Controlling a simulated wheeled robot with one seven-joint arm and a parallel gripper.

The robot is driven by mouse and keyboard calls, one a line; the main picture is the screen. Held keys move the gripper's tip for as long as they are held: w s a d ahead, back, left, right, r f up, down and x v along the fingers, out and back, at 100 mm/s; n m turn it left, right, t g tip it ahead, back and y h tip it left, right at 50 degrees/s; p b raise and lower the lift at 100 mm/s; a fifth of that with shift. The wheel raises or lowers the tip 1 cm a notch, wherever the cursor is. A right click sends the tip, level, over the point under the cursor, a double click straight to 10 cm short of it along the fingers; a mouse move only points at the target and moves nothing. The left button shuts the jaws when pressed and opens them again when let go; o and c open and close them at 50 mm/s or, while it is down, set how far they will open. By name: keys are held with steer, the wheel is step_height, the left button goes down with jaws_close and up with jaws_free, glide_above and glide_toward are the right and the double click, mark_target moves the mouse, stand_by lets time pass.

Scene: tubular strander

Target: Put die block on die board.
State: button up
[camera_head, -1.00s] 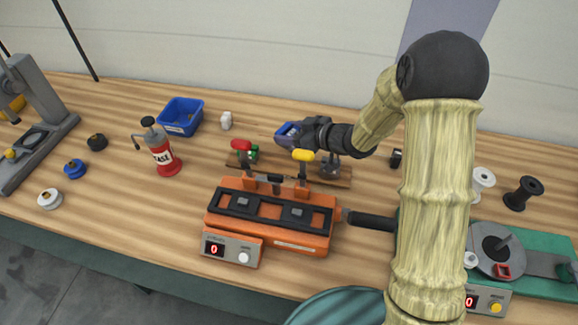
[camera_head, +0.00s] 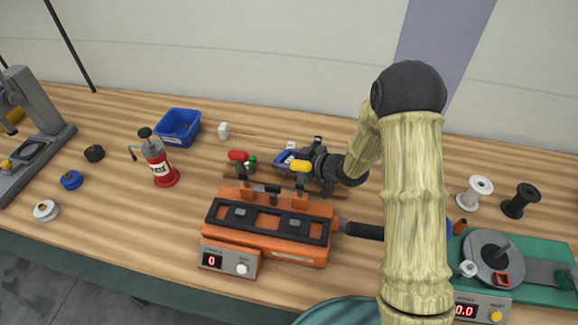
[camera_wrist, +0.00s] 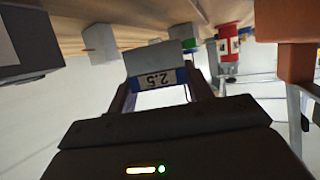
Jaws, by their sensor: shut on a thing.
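The die block (camera_wrist: 155,68), a grey block with a blue-edged white "2.5" label, sits between the fingers of my gripper (camera_wrist: 160,92) in the wrist view. In the head view my gripper (camera_head: 292,163) is shut behind the orange machine, low over or beside the far side of the wooden die board. The die board (camera_head: 232,171) is a narrow strip, partly hidden by the machine's levers and my gripper. A green block (camera_head: 250,162) stands on its left part. I cannot tell whether the held block touches the board.
The orange machine (camera_head: 265,247) with red and yellow lever knobs stands just in front of the board. A red grease can (camera_head: 160,167), a blue bin (camera_head: 178,127) and a small white item (camera_head: 223,131) are left. Spools (camera_head: 520,201) stand right.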

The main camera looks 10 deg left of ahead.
steer(key=f, duration=0.3)
steer(key=shift+s+a, duration=0.1)
steer(key=shift+a, duration=0.1)
steer(key=shift+d, duration=0.1)
steer(key=shift+f, duration=0.1)
steer(key=o, duration=1.4)
steer(key=b+v, duration=0.1)
steer(key=v, duration=1.1)
